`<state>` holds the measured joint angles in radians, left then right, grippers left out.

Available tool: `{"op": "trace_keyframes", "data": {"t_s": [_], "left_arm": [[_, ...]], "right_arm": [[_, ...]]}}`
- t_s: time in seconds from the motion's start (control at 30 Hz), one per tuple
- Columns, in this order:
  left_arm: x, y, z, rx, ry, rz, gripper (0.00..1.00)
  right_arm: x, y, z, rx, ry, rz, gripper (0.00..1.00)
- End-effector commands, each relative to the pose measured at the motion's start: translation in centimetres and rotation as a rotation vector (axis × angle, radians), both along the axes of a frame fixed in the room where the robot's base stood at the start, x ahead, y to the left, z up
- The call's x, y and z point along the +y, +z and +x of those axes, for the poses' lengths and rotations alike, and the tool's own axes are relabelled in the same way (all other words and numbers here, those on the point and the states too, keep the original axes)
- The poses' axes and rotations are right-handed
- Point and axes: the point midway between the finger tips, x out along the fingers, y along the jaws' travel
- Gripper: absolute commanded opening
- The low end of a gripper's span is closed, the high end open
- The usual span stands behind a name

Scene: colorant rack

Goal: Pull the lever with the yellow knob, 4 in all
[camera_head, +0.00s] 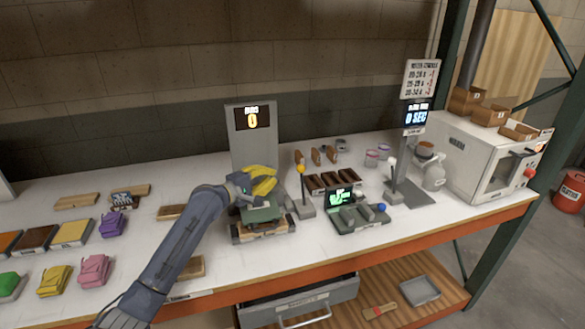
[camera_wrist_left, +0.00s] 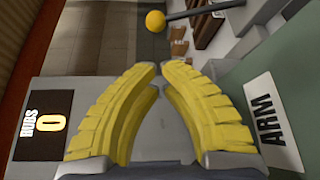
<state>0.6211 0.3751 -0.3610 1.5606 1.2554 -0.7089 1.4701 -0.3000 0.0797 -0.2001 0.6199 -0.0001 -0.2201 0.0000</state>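The lever with the yellow knob (camera_head: 300,168) stands upright on a grey base on the bench, just right of my left gripper in the head view. In the left wrist view the yellow knob (camera_wrist_left: 155,20) is at the top, beyond the fingertips and apart from them. My left gripper (camera_head: 270,180) has yellow fingers, which hang above a green and grey device (camera_head: 262,213). In the wrist view its fingertips (camera_wrist_left: 162,66) almost meet, with nothing held between them. A counter display (camera_head: 252,118) behind the gripper reads 0. My right gripper is not in view.
A lever with a white knob (camera_head: 392,162) and a device with a blue knob (camera_head: 381,208) stand to the right. Dark trays (camera_head: 332,181) lie behind the yellow-knob lever. A panel labelled ARM (camera_wrist_left: 272,120) is close to the fingers in the wrist view.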

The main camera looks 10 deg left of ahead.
Motion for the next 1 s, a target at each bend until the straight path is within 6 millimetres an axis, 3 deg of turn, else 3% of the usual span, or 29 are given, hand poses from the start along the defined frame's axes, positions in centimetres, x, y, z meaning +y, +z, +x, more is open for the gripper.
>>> {"op": "trace_keyframes", "data": {"t_s": [0.27, 0.7, 1.0], "left_arm": [[-0.4, 0.0, 0.6, 0.000, 0.000, -0.002, 0.00], [-4.1, -0.6, 5.5, 0.001, 0.000, -0.003, 0.00], [-5.6, -0.9, 7.5, 0.000, 0.001, -0.002, 0.00]], "right_arm": [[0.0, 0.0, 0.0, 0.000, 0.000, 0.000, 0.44], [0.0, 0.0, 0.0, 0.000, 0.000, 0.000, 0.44], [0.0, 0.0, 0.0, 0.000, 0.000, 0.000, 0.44]]}}
